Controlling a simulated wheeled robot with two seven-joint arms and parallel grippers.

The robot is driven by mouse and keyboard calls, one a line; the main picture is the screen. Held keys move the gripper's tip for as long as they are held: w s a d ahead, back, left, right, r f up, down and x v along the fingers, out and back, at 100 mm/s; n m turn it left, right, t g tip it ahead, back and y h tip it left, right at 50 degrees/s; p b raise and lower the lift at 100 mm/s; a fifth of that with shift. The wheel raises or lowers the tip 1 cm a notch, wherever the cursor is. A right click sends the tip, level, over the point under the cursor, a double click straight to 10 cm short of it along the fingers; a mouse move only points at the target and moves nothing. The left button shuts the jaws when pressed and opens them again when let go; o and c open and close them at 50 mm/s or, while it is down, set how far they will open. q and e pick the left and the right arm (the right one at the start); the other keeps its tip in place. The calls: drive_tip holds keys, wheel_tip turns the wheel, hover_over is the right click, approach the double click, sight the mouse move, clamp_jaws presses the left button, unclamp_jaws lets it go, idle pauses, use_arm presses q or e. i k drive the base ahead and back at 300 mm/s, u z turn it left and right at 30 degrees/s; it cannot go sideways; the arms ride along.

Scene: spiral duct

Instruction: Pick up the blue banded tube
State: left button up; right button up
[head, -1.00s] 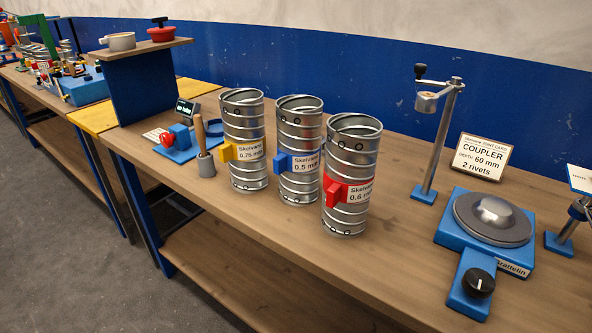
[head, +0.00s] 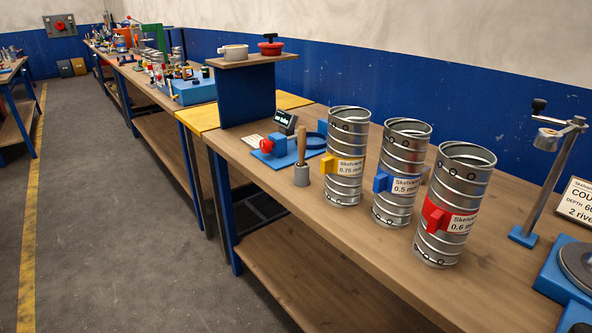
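The blue banded tube (head: 400,174) is a ribbed silver metal cylinder with a blue block on its side and a white label reading Skelvane 0.5 m, its end cut off. It stands upright on the wooden bench (head: 316,238), in the middle of a row of three similar tubes. The yellow-marked tube (head: 346,158) stands to its left and the red-marked tube (head: 452,206) to its right and nearer. Neither of my grippers shows in the head view.
A post stand (head: 547,190) is at right. Grey floor (head: 110,210) lies open at left.

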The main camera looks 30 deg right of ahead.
sight(405, 144)
drive_tip(key=u, duration=0.35)
drive_tip(key=i, duration=1.55)
drive_tip(key=z, duration=0.75)
